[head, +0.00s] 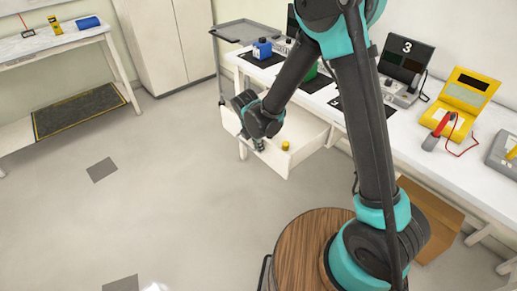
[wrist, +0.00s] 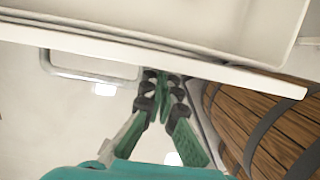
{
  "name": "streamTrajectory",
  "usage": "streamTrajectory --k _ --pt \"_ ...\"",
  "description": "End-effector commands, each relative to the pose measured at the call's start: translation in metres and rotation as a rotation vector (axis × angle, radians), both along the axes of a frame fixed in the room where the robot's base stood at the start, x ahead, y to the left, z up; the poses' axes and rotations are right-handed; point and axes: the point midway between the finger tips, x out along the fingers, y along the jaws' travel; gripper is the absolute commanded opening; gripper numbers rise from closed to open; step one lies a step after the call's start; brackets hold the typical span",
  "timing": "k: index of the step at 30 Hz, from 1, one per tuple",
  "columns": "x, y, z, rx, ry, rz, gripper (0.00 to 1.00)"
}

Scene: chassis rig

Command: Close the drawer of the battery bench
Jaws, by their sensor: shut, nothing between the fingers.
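My gripper (head: 258,146) is shut and empty at the drawer's front. In the wrist view the fingertips (wrist: 162,76) are just at the drawer's front panel (wrist: 240,76), to the right of the grey bar handle (wrist: 92,76). The handle is not between the fingers. I cannot tell whether the fingertips touch the panel. My arm hides part of the bench in the head view.
A blue box (head: 262,49), a panel marked 3 (head: 407,52) and a yellow case (head: 467,92) stand on the bench. A grey stand (head: 240,29) is beyond its far end. A side table (head: 50,40) and dark mat (head: 80,108) are at left. The floor before the drawer is clear.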

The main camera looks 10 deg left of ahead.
Motion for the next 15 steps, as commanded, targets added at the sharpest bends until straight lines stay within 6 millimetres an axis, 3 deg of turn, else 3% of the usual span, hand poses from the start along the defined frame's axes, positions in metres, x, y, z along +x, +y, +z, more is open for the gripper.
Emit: streamTrajectory --k 8,15 --pt "0.01 -0.007 0.0 0.001 -0.001 -0.004 0.0" --pt "0.046 -0.034 0.0 0.0 0.0 -0.006 0.0"
